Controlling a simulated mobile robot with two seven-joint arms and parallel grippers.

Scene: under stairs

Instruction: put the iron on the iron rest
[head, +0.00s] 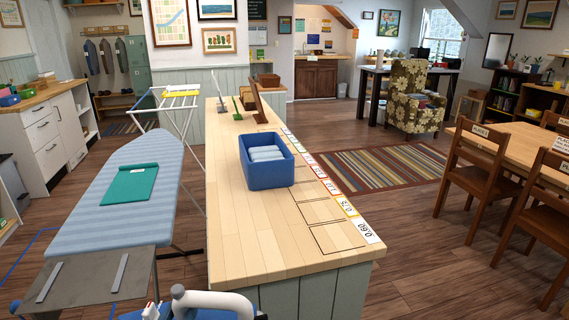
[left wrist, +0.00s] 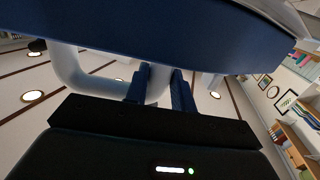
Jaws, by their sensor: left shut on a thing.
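The iron (left wrist: 150,35) has a dark blue body and a white looped handle, and it fills the top of the left wrist view. My left gripper (left wrist: 160,88) is shut on its white handle. In the head view the blue and white iron (head: 240,297) shows at the bottom edge, partly cut off and partly hidden. The iron rest (head: 82,282) is a grey metal plate with two pale strips at the near end of the ironing board. It is bare and lies to the left of the iron. My right gripper is not in view.
The striped ironing board (head: 130,215) carries a folded green cloth (head: 130,184). A drying rack (head: 180,110) stands behind the board. The counter's near end is clear.

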